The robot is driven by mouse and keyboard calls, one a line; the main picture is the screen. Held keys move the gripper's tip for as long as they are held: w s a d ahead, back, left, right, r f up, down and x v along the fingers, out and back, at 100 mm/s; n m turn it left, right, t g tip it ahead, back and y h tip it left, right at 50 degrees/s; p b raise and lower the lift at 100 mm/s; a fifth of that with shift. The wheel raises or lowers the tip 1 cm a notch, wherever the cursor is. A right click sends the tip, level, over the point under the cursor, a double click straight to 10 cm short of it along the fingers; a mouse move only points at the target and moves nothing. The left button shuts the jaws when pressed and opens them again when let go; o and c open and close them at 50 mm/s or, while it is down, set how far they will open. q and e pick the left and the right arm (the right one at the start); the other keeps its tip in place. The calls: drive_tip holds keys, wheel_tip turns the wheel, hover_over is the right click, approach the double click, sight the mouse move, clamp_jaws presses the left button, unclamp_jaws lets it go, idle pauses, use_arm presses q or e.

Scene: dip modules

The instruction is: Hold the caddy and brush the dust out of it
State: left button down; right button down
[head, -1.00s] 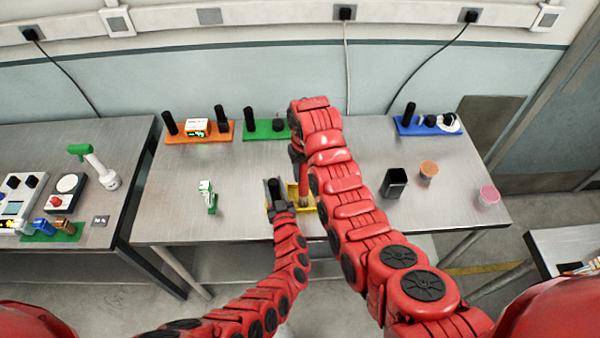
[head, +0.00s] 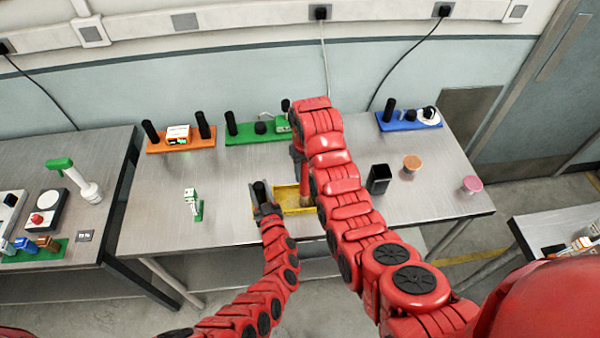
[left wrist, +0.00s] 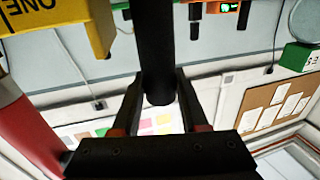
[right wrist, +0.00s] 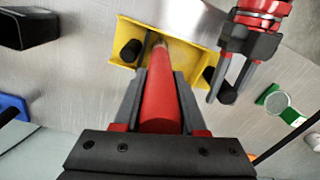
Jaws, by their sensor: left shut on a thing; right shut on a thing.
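The yellow caddy (head: 284,191) lies near the table's front edge; its open tray also shows in the right wrist view (right wrist: 190,52). My left gripper (head: 265,211) is shut on the caddy's black post (left wrist: 158,60) at its left end. A yellow lettered part of the caddy (left wrist: 55,14) shows in the left wrist view. My right gripper (right wrist: 160,105) is shut on the red brush (right wrist: 160,100), whose bristle end points into the tray. In the head view my right arm partly hides the brush and the caddy's right side. I cannot make out dust.
Behind stand an orange rack (head: 160,147), a green rack (head: 240,138) and a blue rack (head: 408,123). A green-white module (head: 194,203) stands left of the caddy. A black cup (head: 379,178), an orange-lidded jar (head: 411,165) and a pink-lidded jar (head: 471,187) are to the right.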

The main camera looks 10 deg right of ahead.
drive_tip(key=shift+d+r, duration=0.1)
drive_tip(key=shift+d, duration=0.2)
drive_tip(key=shift+w+a, duration=0.15)
drive_tip(key=shift+w, duration=0.7)
use_arm(q)
drive_tip(key=shift+r, duration=0.1)
use_arm(e)
drive_tip(key=shift+a+f, duration=0.15)
drive_tip(key=shift+a, duration=1.2)
drive_tip(key=shift+a+f, duration=0.15)
drive_tip(key=shift+a, duration=1.2)
